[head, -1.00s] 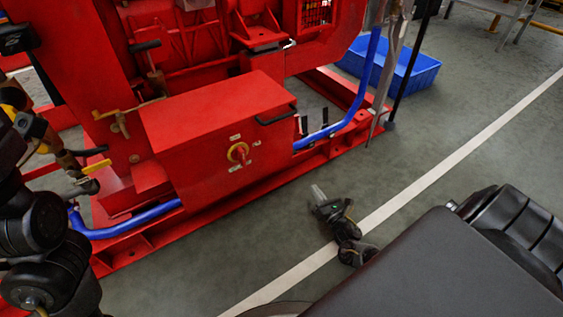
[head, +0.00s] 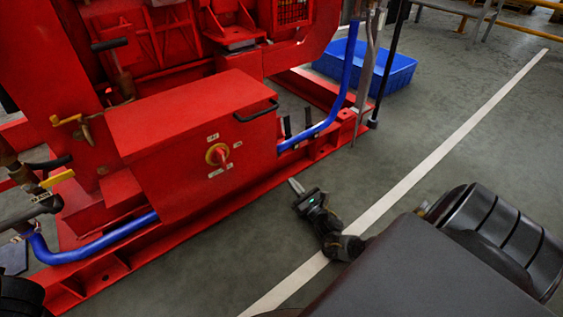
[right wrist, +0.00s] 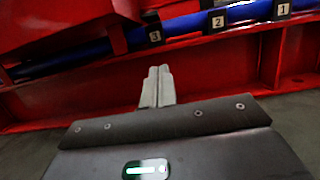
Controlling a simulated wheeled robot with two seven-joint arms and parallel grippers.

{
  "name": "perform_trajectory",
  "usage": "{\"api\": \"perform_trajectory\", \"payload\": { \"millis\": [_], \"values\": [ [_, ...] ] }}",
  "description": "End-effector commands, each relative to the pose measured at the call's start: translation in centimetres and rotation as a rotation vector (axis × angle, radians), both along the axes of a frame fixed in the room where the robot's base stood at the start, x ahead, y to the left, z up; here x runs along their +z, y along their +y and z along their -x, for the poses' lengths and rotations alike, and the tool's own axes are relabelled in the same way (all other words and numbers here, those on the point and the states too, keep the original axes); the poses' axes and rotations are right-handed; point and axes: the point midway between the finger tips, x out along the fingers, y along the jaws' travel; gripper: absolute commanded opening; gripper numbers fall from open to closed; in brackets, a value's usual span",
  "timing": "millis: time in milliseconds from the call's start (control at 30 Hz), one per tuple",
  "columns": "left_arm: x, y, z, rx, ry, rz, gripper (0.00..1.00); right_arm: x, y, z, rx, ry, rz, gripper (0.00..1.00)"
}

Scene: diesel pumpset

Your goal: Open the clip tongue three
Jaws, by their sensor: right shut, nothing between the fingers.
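The clip marked 3 (right wrist: 153,34) is a small black piece on the blue hose in the right wrist view, at the upper middle. The clips marked 2 (right wrist: 217,20) and 1 (right wrist: 283,9) sit further right on the same hose. In the head view dark upright clip parts (head: 287,127) show by the blue hose (head: 325,124), too small to read. My right gripper (head: 295,186) is shut and empty, low in front of the red base. Its fingertips (right wrist: 158,72) appear below clip 3, apart from it. My left gripper is not in view.
The red base rail (head: 325,147) runs in front of the gripper. A blue crate (head: 385,74) and thin upright poles (head: 385,70) stand behind. Open grey floor lies to the right.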

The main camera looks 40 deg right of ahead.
Motion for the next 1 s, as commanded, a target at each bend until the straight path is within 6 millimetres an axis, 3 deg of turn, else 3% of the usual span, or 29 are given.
{"api": "perform_trajectory", "payload": {
  "millis": [333, 600, 1000],
  "values": [
    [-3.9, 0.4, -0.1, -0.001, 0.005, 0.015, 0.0, 1.7, -0.2, -7.2, 0.002, -0.004, 0.002, 0.0],
    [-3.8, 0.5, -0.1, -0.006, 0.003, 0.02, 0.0, 4.8, -0.1, -6.9, 0.002, 0.0, 0.0, 0.0],
    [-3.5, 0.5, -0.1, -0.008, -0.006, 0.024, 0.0, 5.7, -0.1, -6.8, 0.001, 0.001, 0.0, 0.0]
  ]
}}
